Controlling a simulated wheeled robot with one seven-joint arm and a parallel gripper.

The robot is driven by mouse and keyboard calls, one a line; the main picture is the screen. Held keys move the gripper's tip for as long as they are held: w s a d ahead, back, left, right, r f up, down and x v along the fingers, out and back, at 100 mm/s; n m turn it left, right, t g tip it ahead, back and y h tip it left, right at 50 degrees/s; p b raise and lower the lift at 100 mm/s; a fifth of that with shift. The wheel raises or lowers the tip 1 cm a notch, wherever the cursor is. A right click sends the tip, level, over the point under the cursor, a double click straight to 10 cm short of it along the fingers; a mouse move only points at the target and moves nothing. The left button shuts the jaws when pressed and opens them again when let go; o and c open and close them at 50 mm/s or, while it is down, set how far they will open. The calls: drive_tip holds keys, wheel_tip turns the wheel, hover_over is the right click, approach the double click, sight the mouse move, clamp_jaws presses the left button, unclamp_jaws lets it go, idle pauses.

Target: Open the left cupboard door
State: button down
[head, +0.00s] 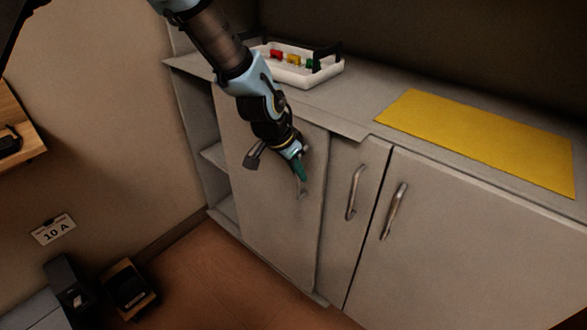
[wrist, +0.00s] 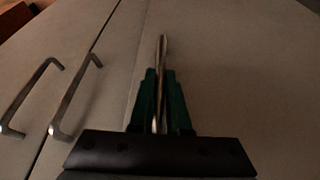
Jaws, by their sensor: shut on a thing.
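The grey left cupboard door panel (head: 262,190) stands at the left of the cupboard front in the head view. Open shelves show beyond its left edge. Its right edge stands beside a panel with a metal handle (head: 353,192). My gripper (head: 301,172) is shut on the left door's metal handle (head: 301,190), near that door's right edge. In the wrist view, the green fingers of my gripper (wrist: 160,100) close on both sides of this handle (wrist: 162,50). I cannot tell exactly how far the door stands open.
A right door has its own handle (head: 394,211). On the counter lie a yellow mat (head: 480,137) and a white tray (head: 318,75) with small coloured pieces. The brown floor before the cupboard is clear.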

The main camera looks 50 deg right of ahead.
drive_tip(key=c, duration=0.9)
unclamp_jaws()
drive_tip(key=v, duration=1)
drive_tip(key=shift+a+r+b, duration=0.2)
drive_tip(key=shift+r+b, duration=0.15)
drive_tip(key=shift+b, duration=0.05)
